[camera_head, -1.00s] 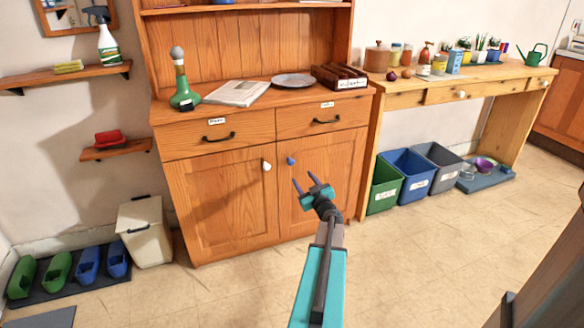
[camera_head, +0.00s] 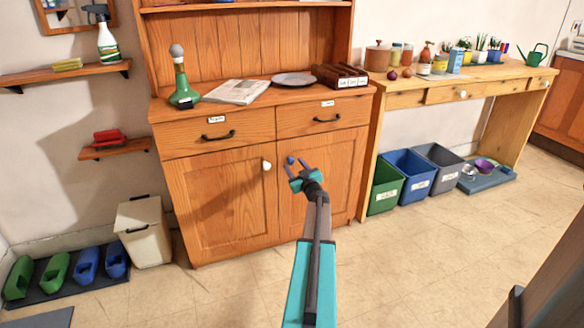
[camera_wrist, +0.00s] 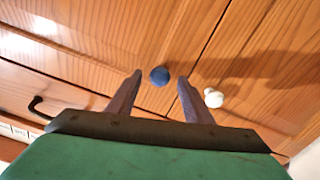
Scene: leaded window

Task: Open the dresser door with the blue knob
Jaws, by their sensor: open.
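The dresser (camera_head: 220,205) has two lower doors, both shut. The blue knob (camera_head: 291,159) is on the right door (camera_head: 330,165), near its upper left corner. The white knob (camera_head: 266,165) is on the left door (camera_head: 215,200). My gripper (camera_head: 294,166) is open in front of the right door, with its fingertips close to the blue knob. In the wrist view, the blue knob (camera_wrist: 160,76) shows just beyond and between the two open fingertips. The white knob (camera_wrist: 213,97) is outside the fingers, to the right. I cannot tell whether a finger touches the blue knob.
Two drawers with black handles (camera_head: 218,136) sit above the doors. Green, blue and grey bins (camera_head: 410,172) stand right of the dresser, under the wooden table (camera_head: 450,92). A cream bin (camera_head: 143,230) stands at its left. The floor in front is clear.

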